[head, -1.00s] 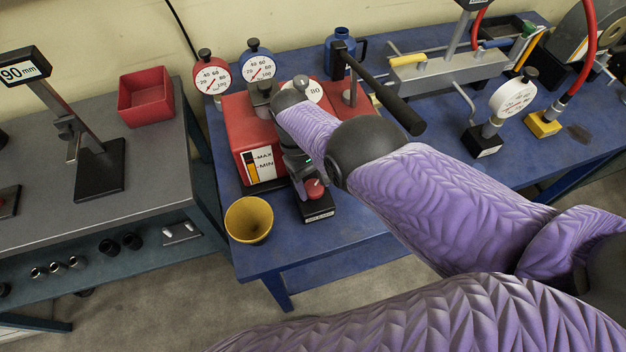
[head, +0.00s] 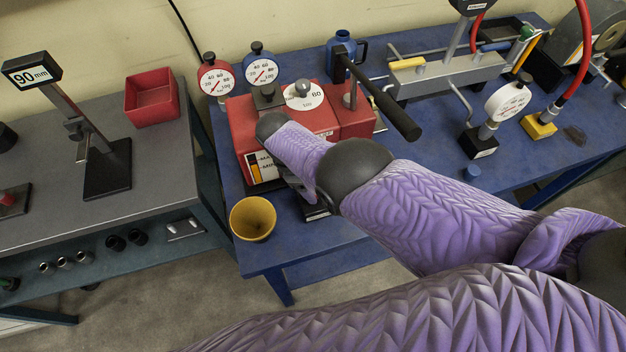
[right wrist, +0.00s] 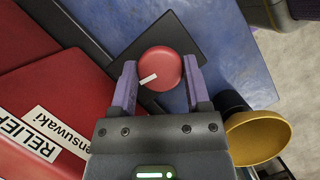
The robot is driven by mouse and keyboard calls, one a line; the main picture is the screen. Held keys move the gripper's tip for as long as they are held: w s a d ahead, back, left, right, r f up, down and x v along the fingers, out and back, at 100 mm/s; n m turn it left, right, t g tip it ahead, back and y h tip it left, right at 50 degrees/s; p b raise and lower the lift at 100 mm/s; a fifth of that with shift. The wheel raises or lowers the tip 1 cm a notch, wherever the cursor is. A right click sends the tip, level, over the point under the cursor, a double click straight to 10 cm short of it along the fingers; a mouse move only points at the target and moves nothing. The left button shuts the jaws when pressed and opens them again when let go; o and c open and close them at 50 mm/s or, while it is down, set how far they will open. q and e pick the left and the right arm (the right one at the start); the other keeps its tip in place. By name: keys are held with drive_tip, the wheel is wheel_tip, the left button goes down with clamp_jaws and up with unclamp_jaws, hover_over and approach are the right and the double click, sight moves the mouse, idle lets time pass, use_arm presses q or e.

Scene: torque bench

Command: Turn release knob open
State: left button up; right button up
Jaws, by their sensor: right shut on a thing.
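The red release knob (right wrist: 160,66) is round with a short white mark on its top, which points to the lower left in the right wrist view. It sits over a black base plate (right wrist: 192,42) beside the red unit (head: 355,122). My right gripper (right wrist: 163,76) is shut on the knob, with one finger on each side. In the head view my right forearm hides the knob and most of the gripper; only the front of the base plate (head: 316,212) shows. My left gripper is in neither view.
A yellow cup (head: 252,219) stands close by on the blue bench (head: 275,258). A black lever (head: 385,103) rises from the red unit, next to my arm. A label reading RELIEF (right wrist: 40,135) is on the unit. Gauges (head: 261,71) stand behind.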

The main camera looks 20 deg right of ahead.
idle(0.3)
drive_tip(key=o, duration=1.3)
drive_tip(key=p+v, duration=0.4)
drive_tip(key=v, duration=0.6)
